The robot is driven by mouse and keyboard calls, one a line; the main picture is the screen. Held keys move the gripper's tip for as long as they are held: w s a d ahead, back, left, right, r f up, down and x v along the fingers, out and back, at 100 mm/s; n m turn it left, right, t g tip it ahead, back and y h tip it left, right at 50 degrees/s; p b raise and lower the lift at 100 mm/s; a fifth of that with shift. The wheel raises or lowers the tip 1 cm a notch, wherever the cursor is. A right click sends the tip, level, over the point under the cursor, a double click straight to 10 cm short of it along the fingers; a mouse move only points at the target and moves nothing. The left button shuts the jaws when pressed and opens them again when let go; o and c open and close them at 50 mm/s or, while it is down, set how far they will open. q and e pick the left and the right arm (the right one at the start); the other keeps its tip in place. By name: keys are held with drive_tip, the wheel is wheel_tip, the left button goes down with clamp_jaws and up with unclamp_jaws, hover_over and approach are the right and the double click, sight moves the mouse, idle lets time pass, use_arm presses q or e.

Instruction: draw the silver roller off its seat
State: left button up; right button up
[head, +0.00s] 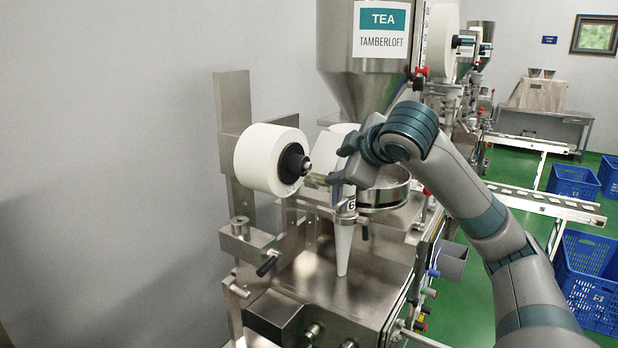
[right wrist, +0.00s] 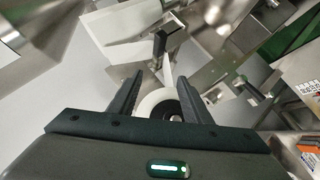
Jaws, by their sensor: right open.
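A white paper roll (head: 264,158) sits on a black hub (head: 292,163) at the left of the tea machine. A small silver piece (head: 306,166) sticks out of the hub; I cannot tell if it is the silver roller. My right gripper (head: 322,180) is just right of the hub, partly hidden by its own wrist. It is open. In the right wrist view its two fingers (right wrist: 162,80) are spread, with the white roll (right wrist: 148,103) and its dark hub beyond, apparently untouched. A short silver cylinder (head: 240,226) also stands on a bracket below the roll. My left gripper is out of view.
A steel hopper (head: 365,90) rises behind my right gripper. A white cone-shaped tube (head: 343,248) stands just below it, beside a round steel bowl (head: 384,190). A black-handled knob (head: 268,264) juts from the bracket. Blue crates (head: 590,285) stand on the green floor at right.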

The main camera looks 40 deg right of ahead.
drive_tip(key=p, duration=0.4)
approach(316, 177)
drive_tip(key=w+f, duration=0.1)
drive_tip(key=w, duration=0.2)
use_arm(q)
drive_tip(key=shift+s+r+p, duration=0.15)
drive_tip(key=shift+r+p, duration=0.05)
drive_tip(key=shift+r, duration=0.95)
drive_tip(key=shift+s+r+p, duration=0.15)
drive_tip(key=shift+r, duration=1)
use_arm(e)
drive_tip(key=shift+w+d+f, duration=0.3)
drive_tip(key=shift+w+f, duration=0.15)
drive_tip(key=shift+f, duration=0.15)
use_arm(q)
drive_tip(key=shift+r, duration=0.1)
use_arm(e)
drive_tip(key=shift+w+d+f+p, duration=0.2)
drive_tip(key=shift+w+d+p, duration=0.4)
drive_tip(key=shift+p, duration=0.4)
drive_tip(key=p+x, duration=0.1)
drive_tip(key=x, duration=0.2)
drive_tip(key=shift+p, duration=0.35)
drive_tip(key=shift+w+f, duration=0.25)
drive_tip(key=shift+f, duration=0.05)
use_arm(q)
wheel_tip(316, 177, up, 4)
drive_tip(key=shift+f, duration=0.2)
